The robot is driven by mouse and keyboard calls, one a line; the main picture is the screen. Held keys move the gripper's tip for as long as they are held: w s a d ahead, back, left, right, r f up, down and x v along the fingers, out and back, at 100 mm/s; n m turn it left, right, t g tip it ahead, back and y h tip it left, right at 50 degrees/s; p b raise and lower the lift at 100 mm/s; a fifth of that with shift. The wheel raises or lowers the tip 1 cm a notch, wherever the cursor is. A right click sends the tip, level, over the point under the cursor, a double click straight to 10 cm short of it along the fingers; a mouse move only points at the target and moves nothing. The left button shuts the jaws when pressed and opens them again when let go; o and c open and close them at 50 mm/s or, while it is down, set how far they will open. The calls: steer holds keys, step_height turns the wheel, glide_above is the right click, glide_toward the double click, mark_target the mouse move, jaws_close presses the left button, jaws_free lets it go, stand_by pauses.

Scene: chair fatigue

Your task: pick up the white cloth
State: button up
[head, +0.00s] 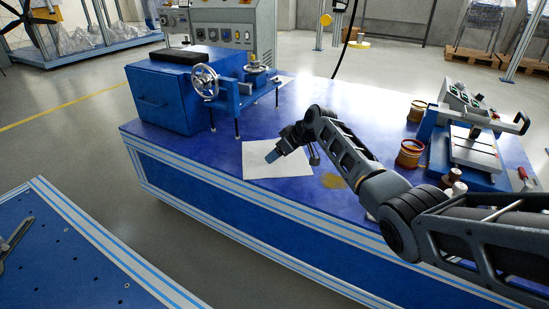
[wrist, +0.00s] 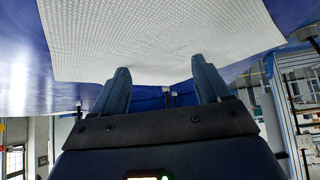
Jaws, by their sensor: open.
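The white cloth (head: 262,168) lies flat on the blue table top in the head view, near the table's front edge. It is a textured white sheet, and in the wrist view the cloth (wrist: 150,40) fills much of the upper picture. My gripper (head: 272,156) is over the cloth in the head view, and part of the cloth is hidden behind it. In the wrist view my gripper (wrist: 160,80) has its two fingers apart with nothing between them, their tips at the cloth's edge in the picture. I cannot tell whether the tips touch the cloth.
The blue table (head: 225,155) also bears a blue machine with a handwheel (head: 205,81) behind the cloth. A tan patch (head: 333,181) lies right of the cloth. Spools (head: 410,153) and a blue device (head: 470,150) stand at the right. Another blue table (head: 70,255) is at lower left.

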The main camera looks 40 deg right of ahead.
steer(key=shift+s+f, duration=0.1)
steer(key=shift+f, duration=0.1)
steer(key=c, duration=1.2)
steer(key=shift+c, duration=0.5)
steer(key=shift+r, duration=0.25)
jaws_close()
step_height(320, 180, up, 12)
steer(key=p, duration=1)
steer(key=shift+f, duration=0.1)
step_height(320, 180, up, 9)
steer(key=p, duration=0.7)
